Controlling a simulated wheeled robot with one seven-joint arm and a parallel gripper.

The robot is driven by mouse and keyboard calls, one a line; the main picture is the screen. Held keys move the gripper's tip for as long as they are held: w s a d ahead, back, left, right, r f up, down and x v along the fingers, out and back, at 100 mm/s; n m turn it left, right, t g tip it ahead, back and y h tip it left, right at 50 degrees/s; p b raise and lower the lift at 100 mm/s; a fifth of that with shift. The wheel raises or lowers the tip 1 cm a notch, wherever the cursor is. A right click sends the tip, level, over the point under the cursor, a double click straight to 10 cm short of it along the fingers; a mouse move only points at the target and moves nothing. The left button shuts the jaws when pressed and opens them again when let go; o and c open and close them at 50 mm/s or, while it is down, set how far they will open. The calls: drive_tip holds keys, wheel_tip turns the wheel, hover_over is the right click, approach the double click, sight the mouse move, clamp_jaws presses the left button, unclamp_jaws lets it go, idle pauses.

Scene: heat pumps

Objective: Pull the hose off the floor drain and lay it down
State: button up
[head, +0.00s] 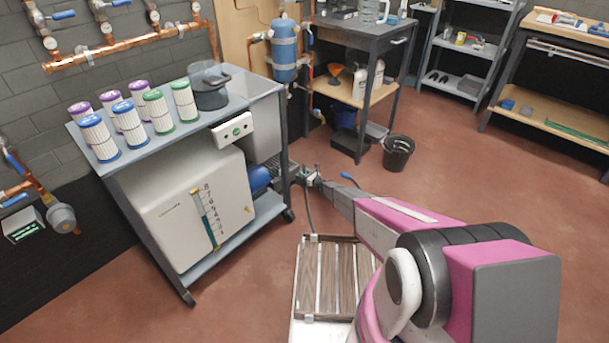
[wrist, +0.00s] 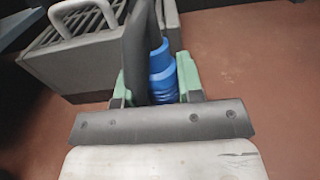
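My gripper (head: 310,178) is beyond the cart's right end in the head view, small and partly hidden by my arm. In the wrist view its green fingers (wrist: 190,82) stand on both sides of a blue stepped cuff (wrist: 161,72) and a black hose (wrist: 138,55). They look shut on the hose at this cuff, with no clear gap beside it. In the head view the dark hose (head: 308,212) hangs below the gripper towards the wooden slatted platform. I cannot make out the floor drain in either view.
The cart (head: 185,284) with filters on top stands left of the gripper. A grey slatted box (wrist: 100,55) with a pale handle is close ahead in the wrist view. A black bucket (head: 398,152) stands behind. Open reddish floor (head: 480,190) lies to the right.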

sight(304, 168)
drive_tip(key=shift+r, duration=0.15)
drive_tip(key=shift+r, duration=1.05)
drive_tip(key=shift+r, duration=0.1)
drive_tip(key=shift+r, duration=1.7)
